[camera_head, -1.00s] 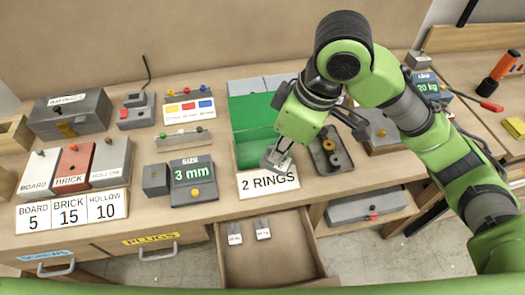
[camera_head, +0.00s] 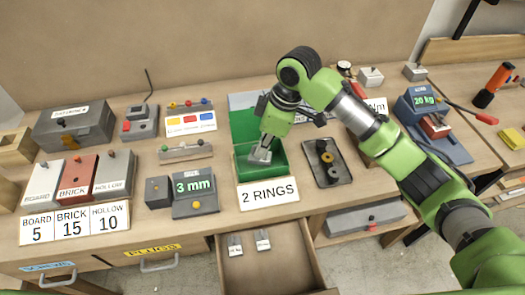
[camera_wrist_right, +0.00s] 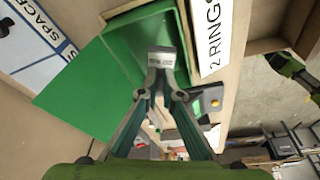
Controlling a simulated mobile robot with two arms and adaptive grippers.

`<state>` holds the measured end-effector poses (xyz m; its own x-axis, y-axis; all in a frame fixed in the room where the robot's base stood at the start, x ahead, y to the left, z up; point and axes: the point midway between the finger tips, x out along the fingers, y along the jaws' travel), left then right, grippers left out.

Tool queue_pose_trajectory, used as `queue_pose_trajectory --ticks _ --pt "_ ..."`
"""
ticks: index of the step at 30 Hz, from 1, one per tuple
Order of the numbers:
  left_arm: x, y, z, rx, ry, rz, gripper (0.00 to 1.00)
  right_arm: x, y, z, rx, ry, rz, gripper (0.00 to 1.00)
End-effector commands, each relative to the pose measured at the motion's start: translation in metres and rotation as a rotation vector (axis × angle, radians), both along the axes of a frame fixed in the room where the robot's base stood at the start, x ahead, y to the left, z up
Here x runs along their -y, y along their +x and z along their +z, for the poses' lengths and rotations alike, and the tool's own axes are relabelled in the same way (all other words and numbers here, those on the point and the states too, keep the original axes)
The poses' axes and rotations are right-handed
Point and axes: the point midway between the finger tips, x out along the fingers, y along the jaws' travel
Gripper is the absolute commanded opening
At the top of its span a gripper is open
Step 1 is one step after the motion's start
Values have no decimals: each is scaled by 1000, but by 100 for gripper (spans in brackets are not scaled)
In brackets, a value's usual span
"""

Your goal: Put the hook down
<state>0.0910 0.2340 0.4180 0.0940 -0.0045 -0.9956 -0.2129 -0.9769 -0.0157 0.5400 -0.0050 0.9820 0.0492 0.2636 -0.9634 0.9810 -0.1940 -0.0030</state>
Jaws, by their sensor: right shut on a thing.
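My right gripper (camera_head: 264,146) is over the open green box (camera_head: 283,160) behind the "2 RINGS" sign (camera_head: 268,194). It is shut on a small grey piece (camera_head: 259,156), which I take to be the hook. In the right wrist view, the fingers (camera_wrist_right: 162,75) close on this grey piece (camera_wrist_right: 160,58), which has small dark lettering. The piece appears in front of the green box (camera_wrist_right: 130,60). I cannot tell whether it touches the box floor. Its far end is hard to make out. My left gripper is not in view.
A dark tray (camera_head: 337,172) with round parts lies right of the green box. A "3 mm" size display (camera_head: 194,190) stands to the left. An open drawer (camera_head: 265,275) with two small tags sticks out below.

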Motion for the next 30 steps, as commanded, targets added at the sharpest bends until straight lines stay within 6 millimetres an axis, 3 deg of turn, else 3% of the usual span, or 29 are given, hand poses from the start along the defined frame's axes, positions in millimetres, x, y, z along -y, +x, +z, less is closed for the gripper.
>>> queue_pose_trajectory --ticks 12,23,25,26,30 --pt "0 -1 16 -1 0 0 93 1 9 -39 1 0 -1 0" --pt "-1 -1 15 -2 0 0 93 1 9 -45 1 0 0 0" --pt "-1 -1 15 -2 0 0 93 1 9 -45 1 0 0 19" --pt "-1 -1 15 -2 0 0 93 1 9 -45 1 0 0 22" --pt "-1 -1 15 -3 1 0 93 1 9 -45 1 0 0 22"
